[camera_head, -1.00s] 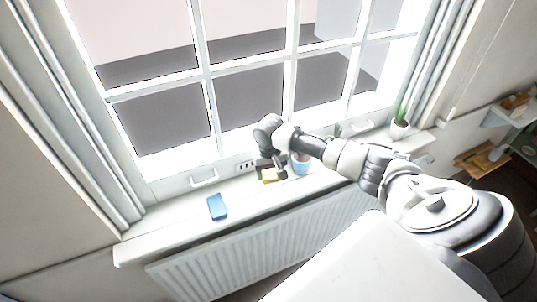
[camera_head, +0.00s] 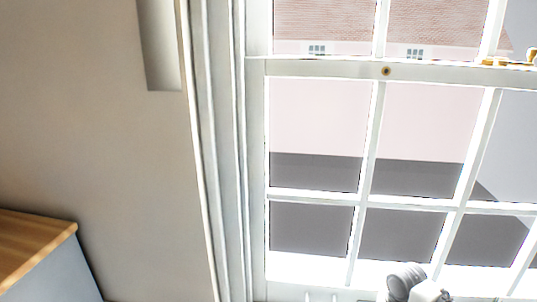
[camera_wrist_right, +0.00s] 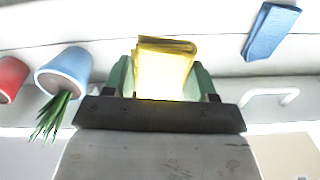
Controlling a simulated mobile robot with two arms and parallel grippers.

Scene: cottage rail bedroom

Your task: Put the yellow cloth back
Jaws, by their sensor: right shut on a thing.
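The yellow cloth (camera_wrist_right: 165,68) is a small folded block between the fingers of my right gripper (camera_wrist_right: 163,75) in the right wrist view. The gripper is shut on it, with a greenish finger on each side. In the head view only a grey part of my right arm shows at the bottom edge; the right gripper and the cloth are out of that frame. My left gripper is in neither current view.
The head view shows the window (camera_head: 365,195) and a wooden-topped cabinet (camera_head: 35,245) at lower left.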

